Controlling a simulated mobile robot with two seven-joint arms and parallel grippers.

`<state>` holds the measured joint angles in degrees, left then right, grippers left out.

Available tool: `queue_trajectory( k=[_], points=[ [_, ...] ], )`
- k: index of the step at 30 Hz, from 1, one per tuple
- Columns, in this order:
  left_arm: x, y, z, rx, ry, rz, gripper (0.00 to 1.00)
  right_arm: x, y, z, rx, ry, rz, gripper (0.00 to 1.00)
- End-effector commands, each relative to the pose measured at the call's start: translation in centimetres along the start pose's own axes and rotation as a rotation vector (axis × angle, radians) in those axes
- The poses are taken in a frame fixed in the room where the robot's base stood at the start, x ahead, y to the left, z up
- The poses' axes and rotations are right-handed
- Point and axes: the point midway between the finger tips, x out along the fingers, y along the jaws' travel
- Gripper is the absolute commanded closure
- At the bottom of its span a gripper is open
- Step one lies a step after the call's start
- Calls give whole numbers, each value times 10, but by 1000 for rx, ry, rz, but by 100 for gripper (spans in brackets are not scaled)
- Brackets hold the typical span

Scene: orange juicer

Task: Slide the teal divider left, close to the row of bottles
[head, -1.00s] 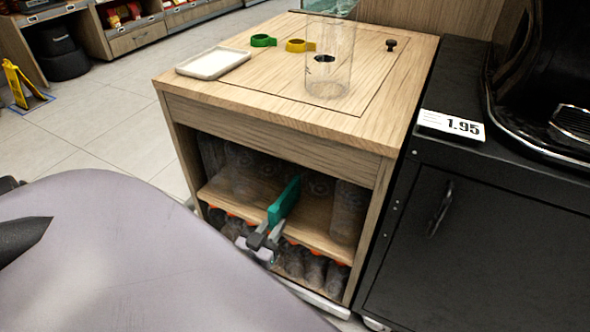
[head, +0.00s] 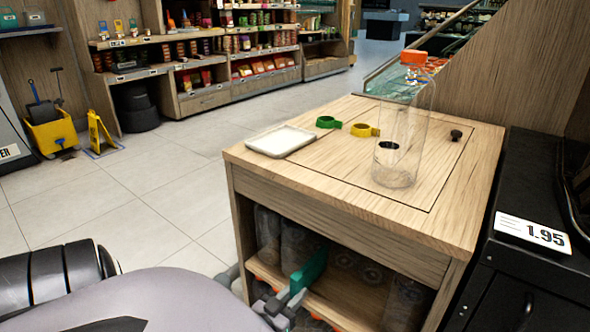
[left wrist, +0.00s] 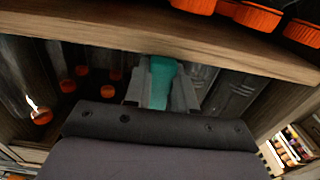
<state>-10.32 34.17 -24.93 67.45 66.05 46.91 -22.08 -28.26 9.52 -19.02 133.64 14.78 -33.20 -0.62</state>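The teal divider (head: 309,268) stands upright on the inner shelf of the wooden cabinet (head: 350,260). My left gripper (head: 284,303) is at its front edge. In the left wrist view the divider (left wrist: 161,82) sits between the grey fingers of my left gripper (left wrist: 160,92), which look shut on it. A row of clear bottles (head: 268,235) stands left of the divider. The divider looks close to it; whether they touch I cannot tell. Another clear bottle (head: 405,303) stands at the shelf's right side. My right gripper is not in view.
On the cabinet top are a white tray (head: 280,141), a green ring (head: 328,122), a yellow ring (head: 365,130) and a clear bottle with an orange cap (head: 405,130). A black unit with a price tag (head: 533,233) stands at the right. Orange-capped bottles (left wrist: 255,17) fill the lower shelf.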

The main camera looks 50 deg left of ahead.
Motion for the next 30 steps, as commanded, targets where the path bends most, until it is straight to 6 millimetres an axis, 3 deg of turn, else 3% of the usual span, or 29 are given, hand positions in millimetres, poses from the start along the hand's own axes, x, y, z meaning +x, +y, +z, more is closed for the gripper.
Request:
queue_trajectory(
  k=[11,24,30],
  points=[
    [-2,1,0,0,-2,1,58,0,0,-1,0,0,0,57],
    [-63,0,-1,-1,-4,0,58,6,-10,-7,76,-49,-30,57],
    [-72,0,0,0,-1,1,58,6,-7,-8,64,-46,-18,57]
  ],
)
